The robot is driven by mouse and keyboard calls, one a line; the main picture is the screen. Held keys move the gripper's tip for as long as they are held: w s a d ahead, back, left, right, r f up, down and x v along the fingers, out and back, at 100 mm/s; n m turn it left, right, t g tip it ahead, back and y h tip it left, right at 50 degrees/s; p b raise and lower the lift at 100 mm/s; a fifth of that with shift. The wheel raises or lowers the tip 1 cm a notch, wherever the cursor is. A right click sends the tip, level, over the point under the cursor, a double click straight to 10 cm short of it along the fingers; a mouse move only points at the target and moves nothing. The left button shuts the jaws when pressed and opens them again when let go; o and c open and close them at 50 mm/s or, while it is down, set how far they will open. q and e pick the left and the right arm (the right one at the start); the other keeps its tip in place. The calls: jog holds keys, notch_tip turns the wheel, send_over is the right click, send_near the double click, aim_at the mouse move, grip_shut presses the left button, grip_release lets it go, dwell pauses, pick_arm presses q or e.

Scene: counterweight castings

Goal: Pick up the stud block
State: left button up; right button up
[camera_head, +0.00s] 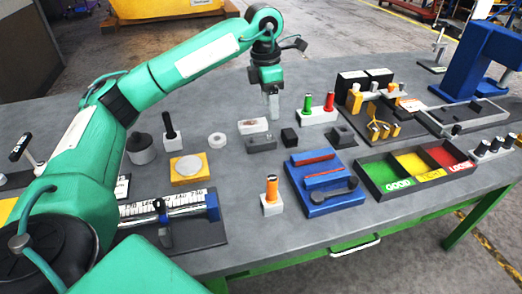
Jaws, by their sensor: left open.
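My left gripper (272,108) hangs fingers down over the middle of the table, open and empty. No block is plainly marked as the stud block. A small grey block with an upright orange, black-banded stud (271,198) stands near the table's front. A white block with green and red upright pegs (318,114) stands right of the gripper. A light grey block (253,126) and a black cube (289,137) sit close by the fingertips; the picture does not show clearly how high the fingers are above the table. My right gripper is out of view.
A blue plate (320,182) with bars and a sorting tray (375,192) marked GOOD lie at front right. A yellow plate with a disc (189,168), a grey ring (217,140) and a black-handled block (171,138) stand left. A blue press (478,62) stands back right.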

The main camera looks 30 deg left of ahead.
pick_arm(q)
jog(key=a+y, duration=0.1)
jog(key=a, duration=0.3)
send_over(261, 140)
jog(key=shift+n, duration=0.3)
jog(key=f, duration=0.8)
jog(key=shift+a, duration=0.4)
jog(key=shift+d+f, duration=0.1)
jog(key=shift+f, duration=0.35)
jog(key=shift+d+f+p, duration=0.2)
jog(key=shift+f+p, duration=0.2)
jog(key=shift+f, duration=1.95)
jog(key=shift+r, duration=0.1)
grip_shut()
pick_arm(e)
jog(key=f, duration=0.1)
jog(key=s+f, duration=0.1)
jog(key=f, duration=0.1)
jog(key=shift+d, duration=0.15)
